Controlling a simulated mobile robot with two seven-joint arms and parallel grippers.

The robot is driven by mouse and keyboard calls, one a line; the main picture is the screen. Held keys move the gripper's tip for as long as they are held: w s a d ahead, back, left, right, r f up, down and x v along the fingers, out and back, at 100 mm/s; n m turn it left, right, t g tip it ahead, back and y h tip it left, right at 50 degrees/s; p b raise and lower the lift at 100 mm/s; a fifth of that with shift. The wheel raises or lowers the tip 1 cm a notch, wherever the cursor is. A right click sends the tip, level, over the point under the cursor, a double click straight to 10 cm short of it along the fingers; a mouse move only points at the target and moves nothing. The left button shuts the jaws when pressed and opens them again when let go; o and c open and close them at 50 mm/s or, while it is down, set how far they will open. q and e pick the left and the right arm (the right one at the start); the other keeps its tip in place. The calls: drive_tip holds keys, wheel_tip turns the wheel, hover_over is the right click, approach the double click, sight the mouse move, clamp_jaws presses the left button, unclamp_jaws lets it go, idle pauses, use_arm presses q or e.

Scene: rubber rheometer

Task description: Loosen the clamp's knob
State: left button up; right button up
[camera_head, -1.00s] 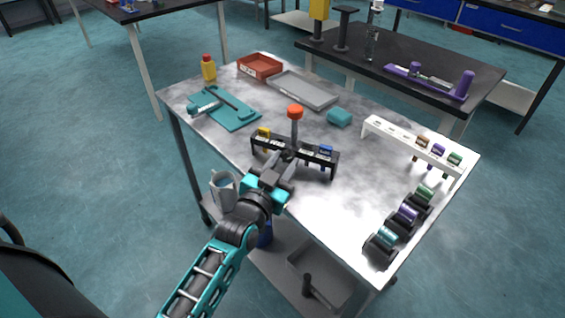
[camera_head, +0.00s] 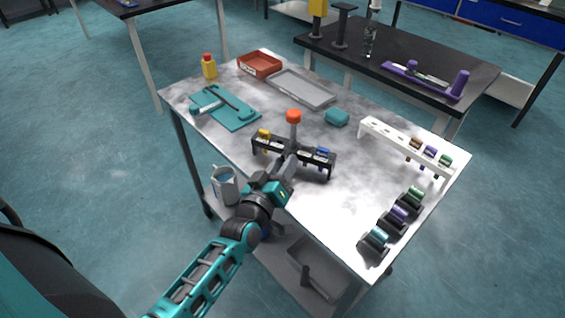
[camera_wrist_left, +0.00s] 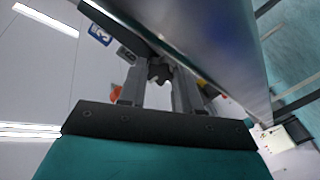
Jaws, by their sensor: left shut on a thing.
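A black bar-shaped holder (camera_head: 318,166) stands near the front edge of the metal table, with a yellow piece (camera_head: 263,134) on its left and a blue piece (camera_head: 323,154) on its right. My left gripper (camera_head: 289,162) reaches the middle of this holder from the front. In the left wrist view its two grey fingers stand on either side of a small dark knob (camera_wrist_left: 159,72) and are shut on it. The fingers largely hide the knob in the head view. A post with an orange top (camera_head: 294,116) rises behind the holder. My right gripper is not in view.
A white rack (camera_head: 390,137) and several black holders (camera_head: 392,219) stand at the right. The table's front middle is clear.

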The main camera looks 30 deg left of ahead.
use_arm(q)
drive_tip(key=shift+n, duration=0.5)
drive_tip(key=o, duration=1)
drive_tip(key=shift+o, duration=0.2)
drive_tip(key=s, duration=1.3)
drive_tip(key=shift+d, duration=0.4)
drive_tip(key=shift+w+d, duration=0.1)
